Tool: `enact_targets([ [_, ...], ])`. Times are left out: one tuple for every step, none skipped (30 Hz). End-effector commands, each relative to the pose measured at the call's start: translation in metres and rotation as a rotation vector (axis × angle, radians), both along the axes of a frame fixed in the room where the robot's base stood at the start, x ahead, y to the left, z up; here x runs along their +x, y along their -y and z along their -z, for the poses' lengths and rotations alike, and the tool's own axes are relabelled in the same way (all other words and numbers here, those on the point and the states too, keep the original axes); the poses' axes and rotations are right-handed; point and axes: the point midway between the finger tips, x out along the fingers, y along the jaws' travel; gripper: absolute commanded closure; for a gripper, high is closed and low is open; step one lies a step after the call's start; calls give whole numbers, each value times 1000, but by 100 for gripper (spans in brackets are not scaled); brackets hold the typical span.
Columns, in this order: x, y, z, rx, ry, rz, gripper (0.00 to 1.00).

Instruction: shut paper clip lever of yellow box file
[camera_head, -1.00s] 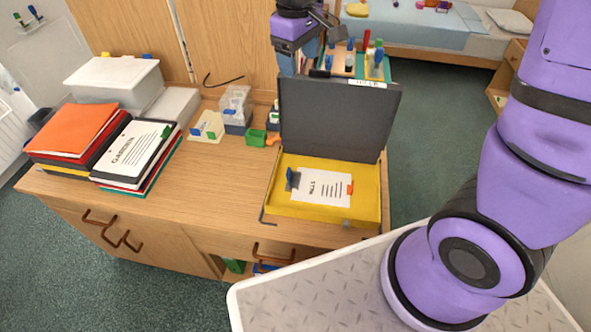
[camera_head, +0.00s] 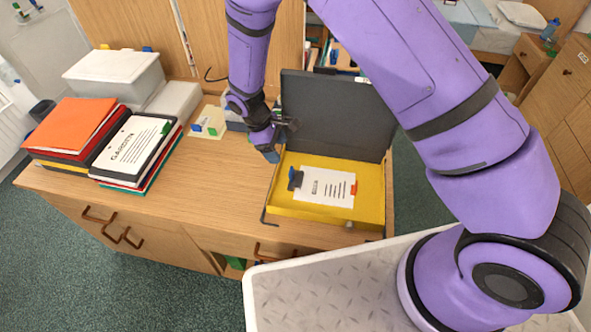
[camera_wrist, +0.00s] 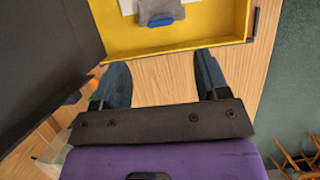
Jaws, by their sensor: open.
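The yellow box file (camera_head: 371,188) lies open on the cabinet, its dark grey lid (camera_head: 335,112) standing up at the back. A white sheet (camera_head: 327,187) lies inside, with a grey paper clip at its left edge. The clip's blue lever (camera_head: 292,173) appears to stick up. In the wrist view the blue lever (camera_wrist: 160,22) is at the top, beyond my fingertips. My gripper (camera_head: 272,153) is open and empty at the box's left back corner. In the wrist view its two fingers (camera_wrist: 162,75) point toward the box's yellow side wall, over bare wood.
The upright lid is close beside my gripper, filling the left of the wrist view (camera_wrist: 45,60). A stack of binders (camera_head: 130,150) and a clear white-lidded bin (camera_head: 115,75) stand on the left. The wood left of the box is clear.

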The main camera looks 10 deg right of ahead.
Motion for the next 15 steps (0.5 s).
enact_targets([
  [-1,-1,4,-3,-3,-7,32],
  [-1,-1,6,-4,-4,-9,32],
  [-2,-1,9,-4,-5,-11,32],
  [-2,0,11,-4,-6,-11,32],
  [-2,1,13,-5,-6,-11,32],
  [-3,3,17,-6,-7,-10,32],
  [-4,4,20,-6,-7,-10,32],
  [-4,6,24,-6,-7,-10,32],
  [-5,8,30,-6,-7,-10,32],
  [-6,10,35,-7,-9,-10,32],
  [-7,12,40,-7,-8,-9,32],
  [-8,15,46,-7,-7,-9,32],
  [-9,17,52,-7,-8,-9,32],
  [-10,19,57,-6,-8,-9,32],
  [-11,21,63,-7,-7,-9,32],
])
